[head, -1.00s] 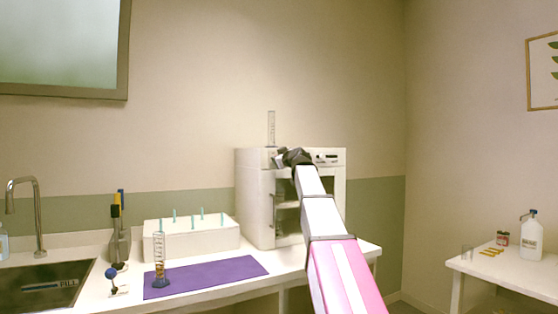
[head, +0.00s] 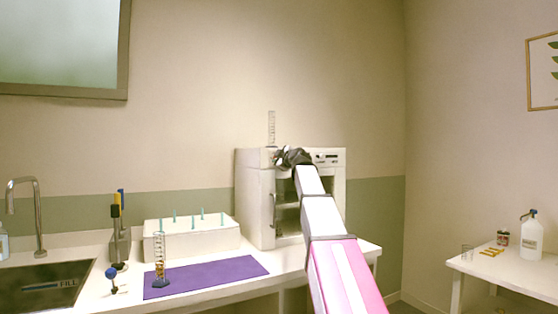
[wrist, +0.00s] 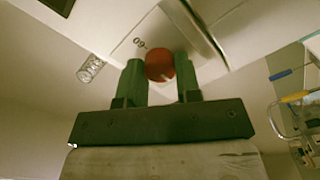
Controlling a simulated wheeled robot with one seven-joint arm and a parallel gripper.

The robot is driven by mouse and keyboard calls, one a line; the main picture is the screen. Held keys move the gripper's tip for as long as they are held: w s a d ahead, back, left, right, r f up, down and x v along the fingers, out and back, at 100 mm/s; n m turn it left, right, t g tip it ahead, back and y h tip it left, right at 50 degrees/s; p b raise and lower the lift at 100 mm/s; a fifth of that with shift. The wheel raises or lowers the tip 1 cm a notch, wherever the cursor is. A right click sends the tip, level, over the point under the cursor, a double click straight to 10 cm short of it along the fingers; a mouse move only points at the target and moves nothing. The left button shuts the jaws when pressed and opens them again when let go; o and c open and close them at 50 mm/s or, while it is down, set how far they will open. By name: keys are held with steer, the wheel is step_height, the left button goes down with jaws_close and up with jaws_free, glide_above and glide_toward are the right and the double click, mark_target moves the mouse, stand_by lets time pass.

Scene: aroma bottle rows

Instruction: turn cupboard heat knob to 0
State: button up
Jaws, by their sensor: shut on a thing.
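The white cupboard (head: 257,210) stands on the counter in the head view, with a front door and a control strip along its top. In the wrist view the heat knob (wrist: 160,65) is a round red knob with a pale pointer mark, on a white panel (wrist: 143,38) printed with "60". The other dial markings are hidden or out of view. My gripper (wrist: 160,80) has its two green fingers closed on either side of the knob. In the head view my gripper (head: 281,158) is at the cupboard's upper front, and my arm hides part of the door.
A clear cylinder (head: 271,128) stands on top of the cupboard. A white rack with teal pegs (head: 190,242), a purple mat (head: 220,272) and a measuring cylinder (head: 160,262) are to the left. A sink (head: 40,285) is at far left. A side table (head: 500,275) stands at right.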

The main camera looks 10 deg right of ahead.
steer(key=shift+f, duration=0.1)
steer(key=o, duration=0.9)
steer(key=shift+s, duration=0.1)
steer(key=v, duration=1)
steer(key=shift+s+d, duration=0.15)
steer(key=shift+s, duration=0.2)
